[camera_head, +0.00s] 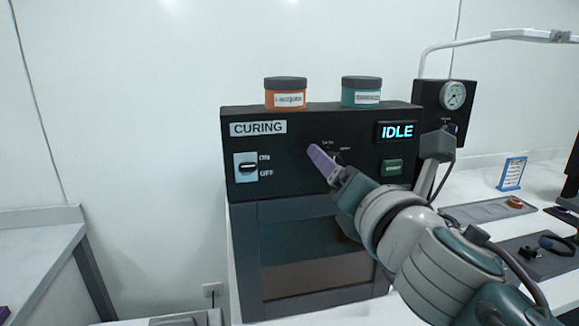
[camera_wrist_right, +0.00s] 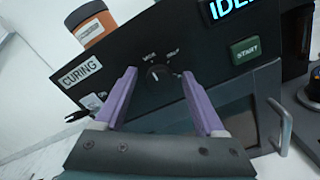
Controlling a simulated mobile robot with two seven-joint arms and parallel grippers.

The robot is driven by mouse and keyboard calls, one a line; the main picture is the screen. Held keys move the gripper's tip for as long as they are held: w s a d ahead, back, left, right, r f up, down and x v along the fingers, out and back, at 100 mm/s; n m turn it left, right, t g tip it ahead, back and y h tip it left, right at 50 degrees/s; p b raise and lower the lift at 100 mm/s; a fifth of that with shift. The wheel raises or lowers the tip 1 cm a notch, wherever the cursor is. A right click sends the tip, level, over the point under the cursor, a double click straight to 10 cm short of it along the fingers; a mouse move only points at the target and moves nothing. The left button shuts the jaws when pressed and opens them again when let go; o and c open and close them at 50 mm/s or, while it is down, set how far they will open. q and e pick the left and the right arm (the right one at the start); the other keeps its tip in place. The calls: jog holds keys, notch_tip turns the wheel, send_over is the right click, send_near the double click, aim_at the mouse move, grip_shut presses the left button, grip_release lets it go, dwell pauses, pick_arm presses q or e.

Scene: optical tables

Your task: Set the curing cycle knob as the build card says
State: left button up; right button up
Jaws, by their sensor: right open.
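The curing unit (camera_head: 290,192) is a black box with a dark window below its panel. Its cycle knob (camera_wrist_right: 158,75) is a small black dial with a white pointer line, between printed labels too small to read surely. My right gripper (camera_wrist_right: 158,88) is open, with one purple finger on each side of the knob in the wrist view; I cannot tell whether it touches. In the head view my right gripper (camera_head: 322,163) covers most of the knob. The build card may be the blue-framed card (camera_head: 511,173) at the right; its text is unreadable. My left gripper is not in view.
The panel has an on/off switch (camera_head: 247,167), a green START button (camera_head: 391,167) and a display reading IDLE (camera_head: 396,131). An orange jar (camera_head: 286,94) and a teal jar (camera_head: 361,93) stand on top. A gauge unit (camera_head: 453,97) stands at the right.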

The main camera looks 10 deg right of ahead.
jog(key=shift+c, duration=0.2)
grip_shut()
dwell(0.3)
